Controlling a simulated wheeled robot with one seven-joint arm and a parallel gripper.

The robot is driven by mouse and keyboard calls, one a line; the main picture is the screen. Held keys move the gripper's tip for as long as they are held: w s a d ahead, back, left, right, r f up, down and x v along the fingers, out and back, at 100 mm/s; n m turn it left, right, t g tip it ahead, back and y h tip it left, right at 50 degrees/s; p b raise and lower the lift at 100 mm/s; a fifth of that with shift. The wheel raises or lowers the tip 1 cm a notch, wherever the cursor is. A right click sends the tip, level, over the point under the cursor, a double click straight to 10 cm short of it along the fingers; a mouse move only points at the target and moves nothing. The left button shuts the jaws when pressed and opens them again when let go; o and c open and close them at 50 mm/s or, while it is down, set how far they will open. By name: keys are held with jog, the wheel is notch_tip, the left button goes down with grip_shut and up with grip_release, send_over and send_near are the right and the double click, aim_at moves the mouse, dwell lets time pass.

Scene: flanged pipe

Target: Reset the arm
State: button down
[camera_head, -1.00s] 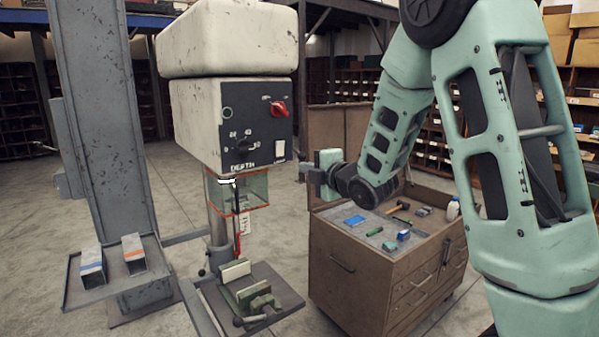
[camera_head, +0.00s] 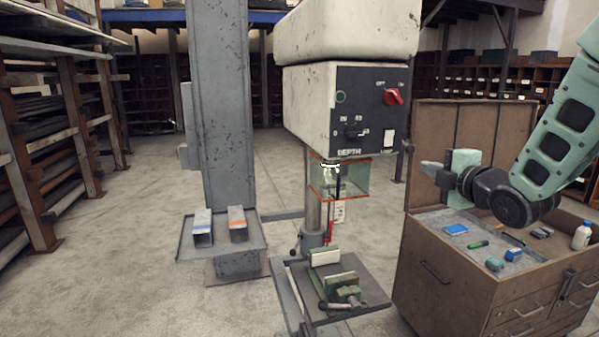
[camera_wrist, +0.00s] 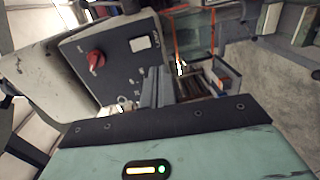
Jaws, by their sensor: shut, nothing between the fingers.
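My arm (camera_head: 566,125) comes in from the right edge of the head view, with mint-green links and a dark wrist. My gripper (camera_head: 428,166) is shut and empty, pointing left. In the picture it lies just right of the drill press head (camera_head: 365,110) and in front of the tool cabinet's raised lid (camera_head: 470,130). In the wrist view the grey fingers (camera_wrist: 157,87) show in front of the drill press panel (camera_wrist: 105,65) with its red knob. I cannot tell the exact gap between gripper and machine.
The cabinet (camera_head: 445,275) stands below my gripper with tools and a white bottle (camera_head: 582,235) on top. A vise (camera_head: 342,288) sits on the drill press table. Floor at left (camera_head: 120,250) is clear.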

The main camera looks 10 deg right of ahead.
jog(key=s+a+f+m+g+y+b, duration=0.1)
jog(key=s+a+f+m+g, duration=0.25)
jog(key=a+f, duration=0.45)
jog(key=s+a+f+m+g+y+b, duration=0.1)
jog(key=s+a+f+m+g, duration=0.3)
jog(key=a, duration=0.8)
jog(key=s+a+f+m+g, duration=0.1)
jog(key=s+a+g, duration=0.2)
jog(key=s, duration=0.4)
jog(key=s+a+f+m+g+h+b, duration=0.1)
jog(key=s+a+f+g, duration=0.1)
jog(key=s, duration=0.6)
jog(key=s+a+f+m+g+h+b, duration=0.1)
jog(key=s+a+g, duration=0.3)
jog(key=s, duration=0.4)
jog(key=shift+s+f, duration=0.25)
jog(key=shift+f, duration=0.45)
jog(key=shift+a+g, duration=0.1)
jog(key=shift+g, duration=0.15)
